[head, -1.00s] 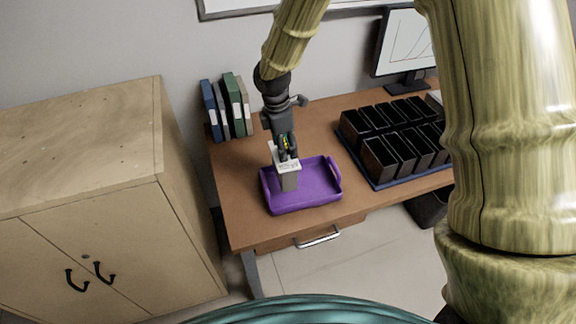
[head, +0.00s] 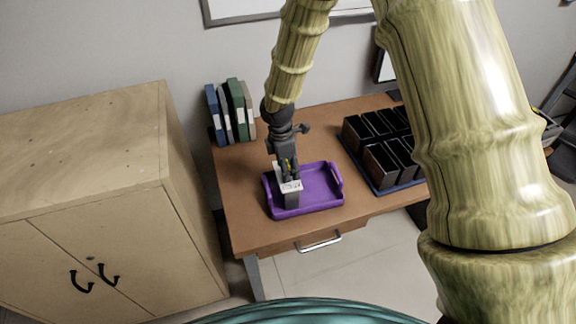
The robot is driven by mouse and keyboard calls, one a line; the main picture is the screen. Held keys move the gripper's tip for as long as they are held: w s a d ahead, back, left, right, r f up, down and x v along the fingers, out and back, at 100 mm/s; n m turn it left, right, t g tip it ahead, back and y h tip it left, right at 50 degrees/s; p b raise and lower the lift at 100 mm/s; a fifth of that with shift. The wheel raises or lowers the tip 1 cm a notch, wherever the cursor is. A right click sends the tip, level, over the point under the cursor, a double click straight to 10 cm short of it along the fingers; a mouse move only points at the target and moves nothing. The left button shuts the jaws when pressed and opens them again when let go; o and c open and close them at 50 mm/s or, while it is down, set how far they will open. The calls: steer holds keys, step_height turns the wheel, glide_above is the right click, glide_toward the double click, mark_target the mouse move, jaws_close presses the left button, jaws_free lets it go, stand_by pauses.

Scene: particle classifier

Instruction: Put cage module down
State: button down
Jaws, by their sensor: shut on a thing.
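The cage module (head: 291,195) is a grey-white box with a pale top, upright at the left part of the purple tray (head: 322,188). My gripper (head: 287,176) points down from above and is shut on the top of the module. The lower part of the module is inside the tray's outline. I cannot tell whether its bottom touches the tray floor. The right part of the tray is empty.
The tray stands on a brown desk (head: 242,187) near its front edge. Black bins (head: 382,163) on a blue base stand to the right, partly hidden by my arm. Binders (head: 232,110) stand at the back left. A wooden cabinet (head: 90,160) is left of the desk.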

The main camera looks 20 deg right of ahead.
steer(key=shift+f, duration=0.25)
steer(key=c, duration=0.6)
jaws_free()
steer(key=r, duration=0.4)
steer(key=a+r+b, duration=0.1)
steer(key=r, duration=0.3)
steer(key=r+b, duration=0.1)
steer(key=r, duration=0.3)
steer(key=shift+a+r, duration=0.2)
steer(key=shift+a, duration=0.05)
steer(key=shift+f, duration=0.1)
